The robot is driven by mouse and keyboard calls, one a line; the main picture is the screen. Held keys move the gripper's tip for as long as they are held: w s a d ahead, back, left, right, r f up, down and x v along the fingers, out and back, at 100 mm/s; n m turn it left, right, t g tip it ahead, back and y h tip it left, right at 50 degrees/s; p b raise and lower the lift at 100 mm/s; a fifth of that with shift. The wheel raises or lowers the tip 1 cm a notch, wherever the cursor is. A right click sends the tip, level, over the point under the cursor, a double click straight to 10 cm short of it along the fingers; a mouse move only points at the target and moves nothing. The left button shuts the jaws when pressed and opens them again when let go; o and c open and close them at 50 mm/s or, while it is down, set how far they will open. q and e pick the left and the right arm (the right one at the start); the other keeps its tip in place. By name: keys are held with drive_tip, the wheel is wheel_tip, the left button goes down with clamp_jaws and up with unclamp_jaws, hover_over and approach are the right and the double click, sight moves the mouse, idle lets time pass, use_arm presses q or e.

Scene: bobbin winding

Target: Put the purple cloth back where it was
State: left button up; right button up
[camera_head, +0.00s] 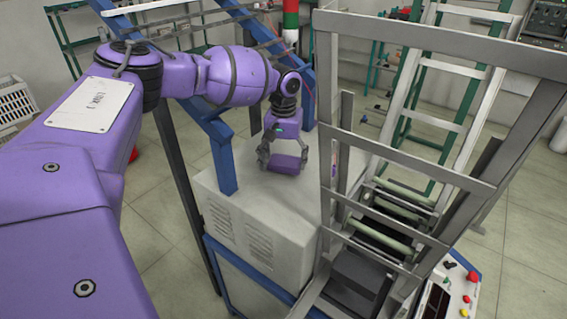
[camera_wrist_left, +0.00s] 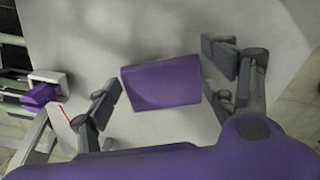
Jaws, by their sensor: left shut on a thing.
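The purple cloth (camera_head: 287,162) is a small block-like folded piece above the pale top of the machine cabinet (camera_head: 215,195). My left gripper (camera_head: 283,157) points down with its fingers on either side of the cloth, shut on it. In the left wrist view the cloth (camera_wrist_left: 162,83) shows between the finger pads, against the pale cabinet top. I cannot tell whether the cloth touches the top. My right gripper is not in view.
A grey metal frame with rollers (camera_head: 395,205) stands close to the right of the cabinet. A blue post (camera_head: 220,155) rises at its left. A control panel with buttons (camera_head: 452,290) is at lower right. A small purple part (camera_wrist_left: 42,95) shows at the left in the wrist view.

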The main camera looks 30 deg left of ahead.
sight(284, 164)
use_arm(q)
drive_tip(key=shift+f, duration=0.5)
drive_tip(key=shift+f, duration=0.15)
drive_tip(key=o, duration=1.6)
drive_tip(key=shift+c, duration=0.2)
wheel_tip(284, 164, up, 12)
